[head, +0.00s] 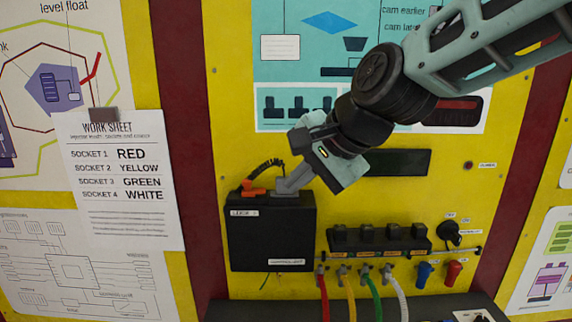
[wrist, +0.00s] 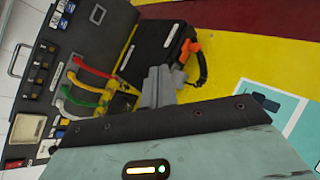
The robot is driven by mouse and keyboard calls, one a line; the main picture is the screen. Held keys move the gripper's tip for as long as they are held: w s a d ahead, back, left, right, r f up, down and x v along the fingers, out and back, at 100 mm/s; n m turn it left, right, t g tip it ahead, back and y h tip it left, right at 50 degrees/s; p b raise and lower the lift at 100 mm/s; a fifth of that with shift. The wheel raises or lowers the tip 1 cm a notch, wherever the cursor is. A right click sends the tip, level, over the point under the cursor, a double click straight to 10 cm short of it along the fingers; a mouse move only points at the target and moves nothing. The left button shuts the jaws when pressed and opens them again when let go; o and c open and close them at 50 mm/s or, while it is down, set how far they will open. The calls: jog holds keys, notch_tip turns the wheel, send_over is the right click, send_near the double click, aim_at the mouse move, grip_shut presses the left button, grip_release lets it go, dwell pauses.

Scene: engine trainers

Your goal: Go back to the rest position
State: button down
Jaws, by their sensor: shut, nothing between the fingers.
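My gripper (head: 286,187) is in front of the yellow panel, with its fingertips at the top edge of a black box (head: 270,240). The fingers are together with nothing between them. An orange connector (head: 252,191) with a black coiled cable is just left of the fingertips; I cannot tell whether they touch. In the wrist view the shut grey fingers (wrist: 158,88) point toward the black box (wrist: 155,45) and the orange connector (wrist: 189,50). My arm comes in from the upper right and hides part of the panel.
Red, yellow, green and white leads (head: 350,295) hang from sockets below a black block (head: 378,238). A blue plug (head: 424,274) and a red plug (head: 453,272) are to their right. A work sheet (head: 118,180) hangs at left. A dark ledge (head: 250,310) runs below.

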jog(key=s+d+f+n+g+h+b, duration=0.2)
jog(key=s+d+f+n, duration=0.3)
jog(key=s+f, duration=0.6)
jog(key=s+d+f+n+g+h+b, duration=0.3)
jog(key=s+d+f+n+b, duration=0.2)
jog(key=s+f+n, duration=0.5)
notch_tip(320, 180, down, 2)
jog(key=shift+s+d+f+n+g, duration=0.1)
jog(key=shift+s+d+n+g, duration=0.25)
jog(key=shift+s, duration=0.85)
